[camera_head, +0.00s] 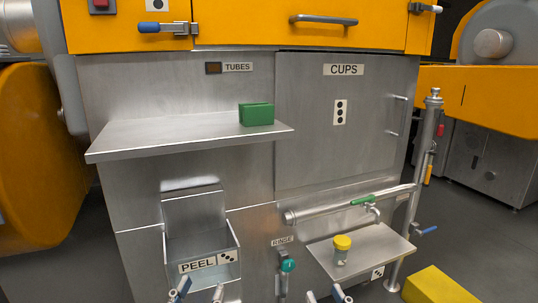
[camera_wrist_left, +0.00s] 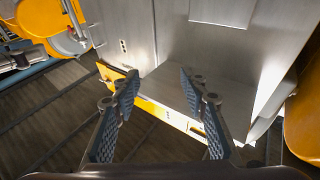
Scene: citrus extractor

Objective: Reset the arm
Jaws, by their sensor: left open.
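My left gripper (camera_head: 199,291) is at the bottom edge of the head view, in front of the PEEL bin (camera_head: 205,246). Its fingertips are apart with nothing between them. In the left wrist view the two padded fingers of the left gripper (camera_wrist_left: 159,84) are spread wide and empty, with steel panels beyond them. My right gripper (camera_head: 324,295) is also at the bottom edge, below the small steel shelf (camera_head: 378,244). Its two tips are apart and I see nothing between them. Most of both arms is out of view.
A yellow-lidded jar (camera_head: 341,257) stands on the small shelf, under a tap with a green handle (camera_head: 362,200). A green block (camera_head: 256,114) sits on the upper shelf (camera_head: 160,135). A teal-knobbed RINSE valve (camera_head: 287,266) and a yellow block (camera_head: 435,288) are low down.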

